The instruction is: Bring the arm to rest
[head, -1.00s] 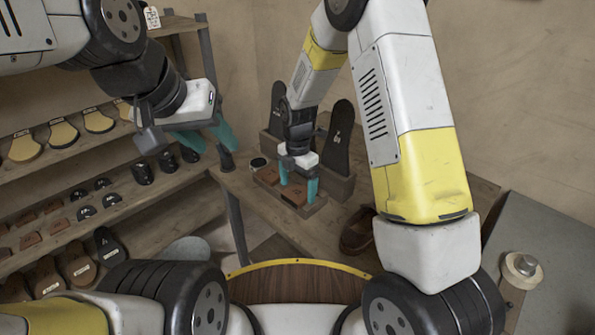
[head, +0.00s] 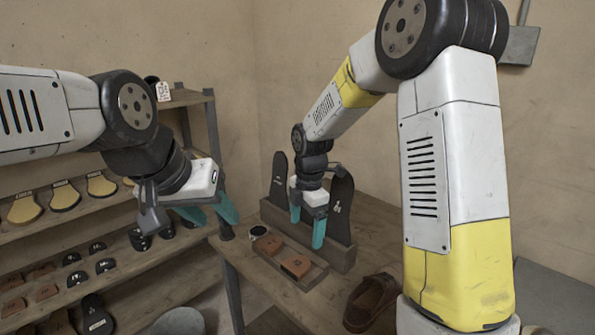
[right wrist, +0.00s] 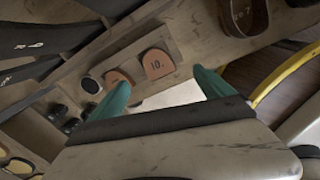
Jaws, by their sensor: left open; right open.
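My right gripper (head: 308,228) is open and empty above the workbench, in front of the dark upright soles. In the right wrist view its two teal fingers (right wrist: 160,100) are spread apart with nothing between them. A tray (head: 315,276) holding brown heel pieces lies just below it; one heel piece (head: 296,266) shows near the fingertips, and in the right wrist view a heel piece marked 10 (right wrist: 157,64) lies beyond the fingers. My left gripper (head: 212,212) is open and empty, in front of the shelf at left.
A wooden shelf rack (head: 150,262) with soles and heels stands at left. Two dark soles (head: 339,212) stand in a wooden holder on the workbench (head: 345,290). A brown shoe (head: 370,302) sits at the bench front. A small round tin (head: 258,232) is beside the tray.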

